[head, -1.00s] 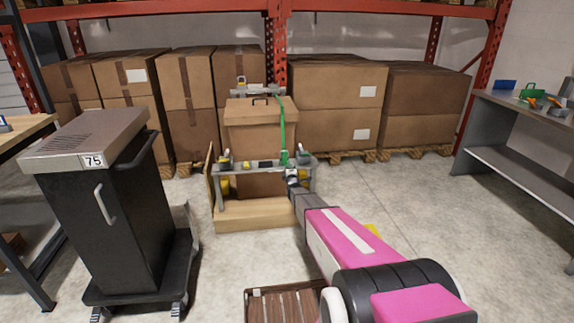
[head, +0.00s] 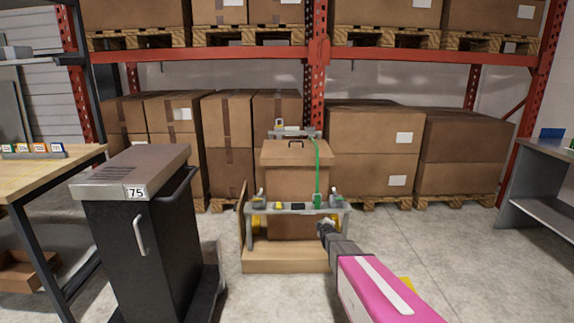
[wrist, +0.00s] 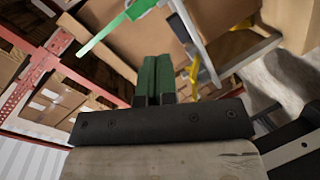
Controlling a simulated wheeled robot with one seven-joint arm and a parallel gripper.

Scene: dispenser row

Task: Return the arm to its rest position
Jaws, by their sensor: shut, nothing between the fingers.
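My arm, pink with a grey forearm, reaches forward from the lower right in the head view. My gripper (head: 323,229) is at its far end, low in front of the right part of a grey stand (head: 270,207). In the wrist view two green finger shapes (wrist: 154,80) are side by side, shut with nothing seen between them. A green upright piece (head: 318,201) with a green strap (head: 317,165) is on the stand just above my gripper. Whether the gripper touches the stand cannot be told. The strap also shows in the wrist view (wrist: 118,27).
The stand is on a wooden base (head: 285,262) before a cardboard box (head: 297,178). A black cart marked 75 (head: 145,245) and a wooden table (head: 45,172) are left. A grey bench (head: 540,212) is right. Stacked boxes (head: 370,150) line the back. Floor is clear at right.

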